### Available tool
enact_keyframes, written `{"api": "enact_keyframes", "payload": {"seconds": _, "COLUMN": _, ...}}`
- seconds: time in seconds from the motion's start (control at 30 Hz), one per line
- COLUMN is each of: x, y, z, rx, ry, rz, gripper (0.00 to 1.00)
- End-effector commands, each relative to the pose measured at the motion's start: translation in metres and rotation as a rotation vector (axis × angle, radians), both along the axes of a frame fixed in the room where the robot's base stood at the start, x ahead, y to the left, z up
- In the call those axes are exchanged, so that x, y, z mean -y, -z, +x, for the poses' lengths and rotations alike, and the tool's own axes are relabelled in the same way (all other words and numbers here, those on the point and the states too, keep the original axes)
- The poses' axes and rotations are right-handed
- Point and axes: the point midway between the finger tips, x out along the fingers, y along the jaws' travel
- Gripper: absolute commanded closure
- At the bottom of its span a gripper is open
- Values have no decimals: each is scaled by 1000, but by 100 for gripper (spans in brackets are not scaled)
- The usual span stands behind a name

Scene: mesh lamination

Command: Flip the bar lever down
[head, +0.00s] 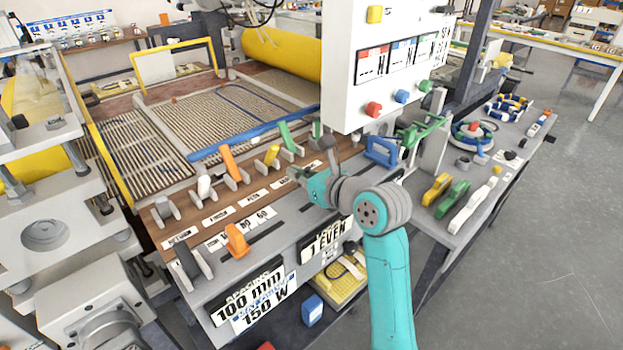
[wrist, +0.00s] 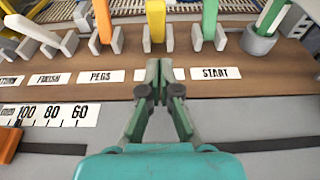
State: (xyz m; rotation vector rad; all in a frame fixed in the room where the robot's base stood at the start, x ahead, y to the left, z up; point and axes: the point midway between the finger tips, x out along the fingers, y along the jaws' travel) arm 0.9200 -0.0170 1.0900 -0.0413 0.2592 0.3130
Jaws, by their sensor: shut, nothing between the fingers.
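A row of levers stands on the brown strip of the machine. The yellow lever (head: 272,155) is raised, between the orange lever (head: 231,163) and the green lever (head: 290,140). In the wrist view the yellow lever (wrist: 156,20) rises between two pale bracket cheeks, straight ahead of my gripper (wrist: 160,75). The label in front of it is mostly hidden by my fingertips, between PEGS (wrist: 101,76) and START (wrist: 215,73); I cannot read it. My gripper is shut and empty in front of the yellow lever, apart from it. My gripper (head: 293,174) shows side-on in the head view.
A white lever (head: 204,187) and a grey lever (head: 163,207) stand further left. An orange slider (head: 236,240) sits by the 100-80-60 scale. A white control box (head: 385,65) overhangs at upper right. A blue bar (head: 250,134) lies behind the levers.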

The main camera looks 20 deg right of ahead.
Motion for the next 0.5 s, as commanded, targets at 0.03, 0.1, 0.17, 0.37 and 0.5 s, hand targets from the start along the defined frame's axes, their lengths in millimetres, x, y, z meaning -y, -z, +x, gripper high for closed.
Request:
{"api": "enact_keyframes", "payload": {"seconds": 0.03, "x": -3, "y": 3, "z": 9, "rx": -3, "ry": -2, "rz": 0, "gripper": 100}}
{"api": "enact_keyframes", "payload": {"seconds": 0.1, "x": -6, "y": -3, "z": 18, "rx": 2, "ry": -1, "rz": -1, "gripper": 100}}
{"api": "enact_keyframes", "payload": {"seconds": 0.17, "x": -8, "y": -7, "z": 24, "rx": 1, "ry": -1, "rz": 0, "gripper": 100}}
{"api": "enact_keyframes", "payload": {"seconds": 0.37, "x": -13, "y": -16, "z": 39, "rx": 0, "ry": 1, "rz": -1, "gripper": 100}}
{"api": "enact_keyframes", "payload": {"seconds": 0.5, "x": -14, "y": -17, "z": 42, "rx": -1, "ry": 0, "rz": 0, "gripper": 100}}
